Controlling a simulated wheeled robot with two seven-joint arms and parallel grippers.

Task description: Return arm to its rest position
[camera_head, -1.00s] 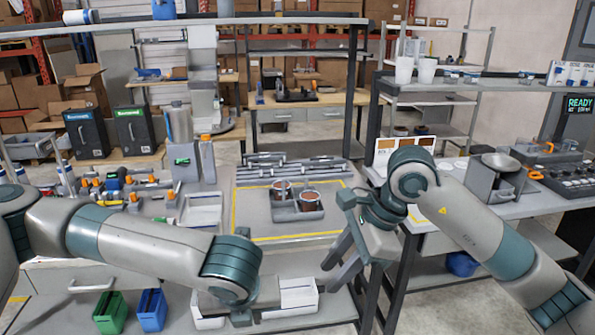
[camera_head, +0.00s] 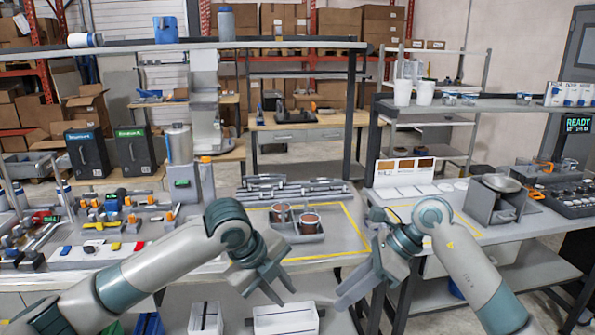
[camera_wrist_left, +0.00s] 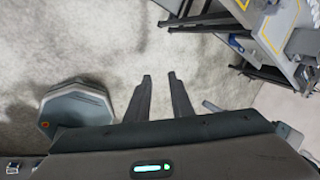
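My left gripper (camera_head: 282,291) hangs in front of the workbench, pointing down and to the right. In the left wrist view its two fingers (camera_wrist_left: 159,76) stand apart with nothing between them, above bare floor. My right gripper (camera_head: 342,298) is to its right, near the gap between the two tables, pointing down and left. Its fingers overlap in the picture, so their spacing is unclear, and I see nothing held. A grey tray with two copper-brown cups (camera_head: 309,223) stands on the bench behind the left gripper, apart from it.
The workbench carries a yellow-outlined area (camera_head: 345,240), a tall dispenser (camera_head: 181,155) and many small parts at left. A side table at right holds a grey box with a metal pan (camera_head: 497,184). White bins (camera_head: 287,318) sit on the lower shelf.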

